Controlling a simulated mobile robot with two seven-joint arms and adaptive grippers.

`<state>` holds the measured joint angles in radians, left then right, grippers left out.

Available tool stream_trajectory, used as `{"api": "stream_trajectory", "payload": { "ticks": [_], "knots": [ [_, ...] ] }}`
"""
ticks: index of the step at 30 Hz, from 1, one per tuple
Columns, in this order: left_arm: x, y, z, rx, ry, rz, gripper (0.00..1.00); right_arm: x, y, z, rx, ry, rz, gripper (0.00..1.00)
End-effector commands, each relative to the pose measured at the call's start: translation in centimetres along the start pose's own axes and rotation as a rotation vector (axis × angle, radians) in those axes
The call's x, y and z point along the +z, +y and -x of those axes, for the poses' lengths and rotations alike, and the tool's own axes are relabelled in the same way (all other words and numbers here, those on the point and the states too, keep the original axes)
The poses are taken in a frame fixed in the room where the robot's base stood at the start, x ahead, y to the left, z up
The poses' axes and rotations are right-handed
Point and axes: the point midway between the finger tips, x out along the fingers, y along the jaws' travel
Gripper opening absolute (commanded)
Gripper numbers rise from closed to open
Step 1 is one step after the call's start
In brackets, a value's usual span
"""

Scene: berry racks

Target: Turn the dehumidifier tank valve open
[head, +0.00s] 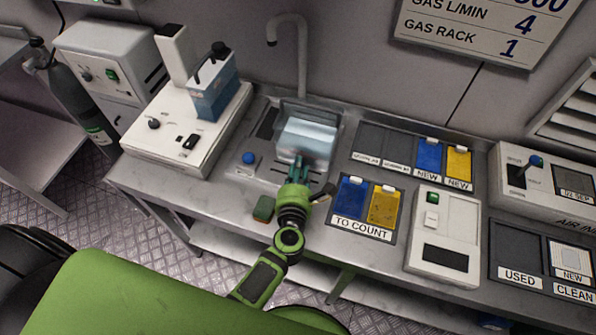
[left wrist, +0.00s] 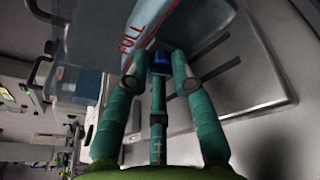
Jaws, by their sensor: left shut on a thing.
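A clear tank (head: 307,138) with pale blue in it stands in the sink basin at the middle of the head view. In the left wrist view the tank (left wrist: 120,25) shows a red line and the word FULL. A dark blue valve knob (left wrist: 160,62) sits low on it. My left gripper (head: 299,166) reaches the front of the tank, and its green fingers (left wrist: 160,78) are closed around the knob. The knob is hidden behind the gripper in the head view, and I cannot tell how far it is turned. My right gripper is not in view.
A white machine (head: 165,140) with a blue box (head: 213,92) stands left of the sink. A tap (head: 302,55) rises behind it. A blue button (head: 249,158) and a green-brown sponge (head: 264,208) lie near my arm. A TO COUNT tray (head: 361,230) is to the right.

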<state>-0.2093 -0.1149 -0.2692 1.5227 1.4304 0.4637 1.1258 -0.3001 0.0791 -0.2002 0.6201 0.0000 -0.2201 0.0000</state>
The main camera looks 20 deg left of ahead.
Motion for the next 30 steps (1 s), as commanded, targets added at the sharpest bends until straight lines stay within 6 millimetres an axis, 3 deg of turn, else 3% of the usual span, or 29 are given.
{"api": "stream_trajectory", "payload": {
  "ticks": [1, 12, 30],
  "knots": [
    [-0.8, -0.3, 0.1, 0.007, 0.007, -0.035, 0.00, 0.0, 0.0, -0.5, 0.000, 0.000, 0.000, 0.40],
    [-0.9, -0.3, 0.1, 0.065, -0.011, -0.228, 0.00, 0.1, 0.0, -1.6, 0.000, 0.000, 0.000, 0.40],
    [-0.9, -0.1, 0.1, 0.082, -0.014, -0.281, 0.00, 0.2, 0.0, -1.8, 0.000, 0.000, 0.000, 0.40]
  ]
}}
